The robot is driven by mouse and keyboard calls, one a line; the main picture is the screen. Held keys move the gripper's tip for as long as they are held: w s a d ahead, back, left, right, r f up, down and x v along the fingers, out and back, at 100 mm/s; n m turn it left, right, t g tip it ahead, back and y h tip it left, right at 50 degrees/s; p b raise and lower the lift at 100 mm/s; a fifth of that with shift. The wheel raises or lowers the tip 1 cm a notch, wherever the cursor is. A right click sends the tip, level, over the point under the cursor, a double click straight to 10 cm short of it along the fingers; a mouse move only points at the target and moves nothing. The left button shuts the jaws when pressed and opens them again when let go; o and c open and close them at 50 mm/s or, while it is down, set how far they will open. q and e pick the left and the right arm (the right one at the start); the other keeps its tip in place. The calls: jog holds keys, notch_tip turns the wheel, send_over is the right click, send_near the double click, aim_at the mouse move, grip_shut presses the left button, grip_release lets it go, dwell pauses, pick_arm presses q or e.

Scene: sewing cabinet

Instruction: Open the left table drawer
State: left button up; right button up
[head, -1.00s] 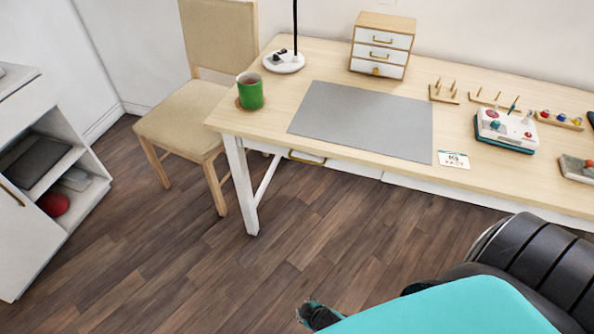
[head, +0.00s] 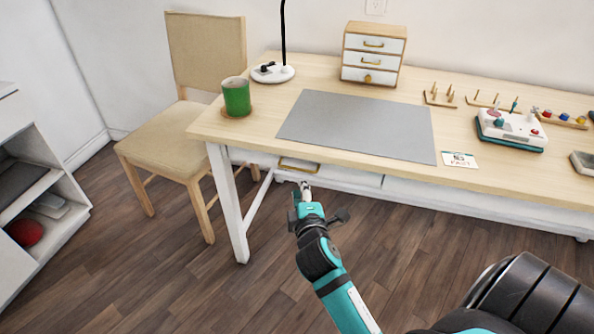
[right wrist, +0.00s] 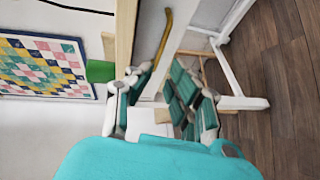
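The left table drawer (head: 348,177) has a white front under the tabletop and looks closed. Its brass handle (head: 299,166) shows in the head view and also in the right wrist view (right wrist: 158,42). My right gripper (head: 304,187) is just below and in front of the handle in the head view. In the right wrist view my right gripper (right wrist: 162,88) has its fingers apart, with the handle beyond the tips and nothing held. Contact with the handle is not visible. My left gripper is out of view.
The wooden table (head: 260,150) carries a grey mat (head: 355,122), a green mug (head: 236,97), a lamp (head: 272,73), a small drawer box (head: 372,55) and sewing items. A chair (head: 165,140) stands left of the table leg (head: 228,205). Floor before the drawer is open.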

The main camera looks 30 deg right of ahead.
aim_at(297, 169)
pick_arm(q)
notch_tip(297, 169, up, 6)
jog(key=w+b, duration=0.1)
jog(key=shift+b, duration=0.3)
pick_arm(e)
jog(key=shift+x, duration=5.65)
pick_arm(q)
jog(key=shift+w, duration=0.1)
pick_arm(e)
jog(key=shift+a, duration=0.1)
grip_shut()
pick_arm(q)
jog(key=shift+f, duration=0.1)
